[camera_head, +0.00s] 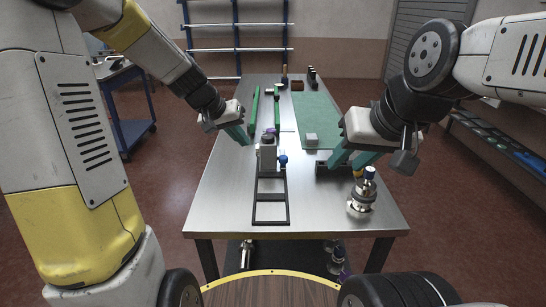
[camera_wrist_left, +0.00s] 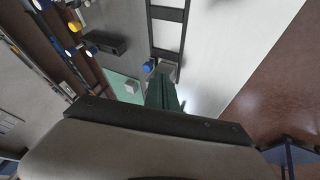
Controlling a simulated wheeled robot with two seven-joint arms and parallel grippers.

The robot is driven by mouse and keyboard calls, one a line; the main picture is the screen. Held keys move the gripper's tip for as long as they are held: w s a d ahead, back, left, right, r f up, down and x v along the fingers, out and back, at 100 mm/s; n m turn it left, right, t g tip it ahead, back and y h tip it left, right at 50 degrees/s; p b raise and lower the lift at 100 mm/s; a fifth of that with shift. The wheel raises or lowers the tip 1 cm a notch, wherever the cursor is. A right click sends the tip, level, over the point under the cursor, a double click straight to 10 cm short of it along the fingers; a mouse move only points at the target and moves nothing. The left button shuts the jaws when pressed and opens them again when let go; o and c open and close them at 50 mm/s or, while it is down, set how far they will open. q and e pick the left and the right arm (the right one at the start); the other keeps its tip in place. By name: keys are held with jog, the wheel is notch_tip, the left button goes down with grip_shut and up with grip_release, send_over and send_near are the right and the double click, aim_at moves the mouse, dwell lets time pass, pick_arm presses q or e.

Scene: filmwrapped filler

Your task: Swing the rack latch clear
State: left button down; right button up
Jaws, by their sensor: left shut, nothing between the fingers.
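A black ladder-like rack (camera_head: 271,208) lies along the middle of the steel table, with a grey block-like device (camera_head: 267,155) at its far end. A blue knob (camera_head: 283,160) sits on the right side of that device; I cannot tell for sure which part is the latch. In the left wrist view the rack (camera_wrist_left: 168,14) and the blue knob (camera_wrist_left: 149,66) show beyond my fingers. My left gripper (camera_head: 247,144) is shut and empty, left of the device and apart from it. My right gripper (camera_head: 350,166) is open over a low black block (camera_head: 326,168), right of the rack.
A metal fitting with a blue top (camera_head: 361,192) stands at the table's right front. A green mat (camera_head: 316,112) with a small grey block (camera_head: 311,140) lies behind. The left front of the steel table (camera_head: 222,205) is bare.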

aim_at(281, 169)
pick_arm(q)
jog(key=w+f, duration=0.7)
jog(key=f, duration=0.1)
jog(key=shift+d+f+n+h, duration=0.2)
jog(key=shift+n+h, duration=0.1)
jog(key=shift+h, duration=0.1)
jog(key=shift+w, duration=0.1)
jog(key=x, duration=1)
jog(key=d, duration=0.2)
jog(key=shift+d, duration=0.95)
jog(key=shift+d, duration=0.45)
jog(key=shift+d, duration=0.2)
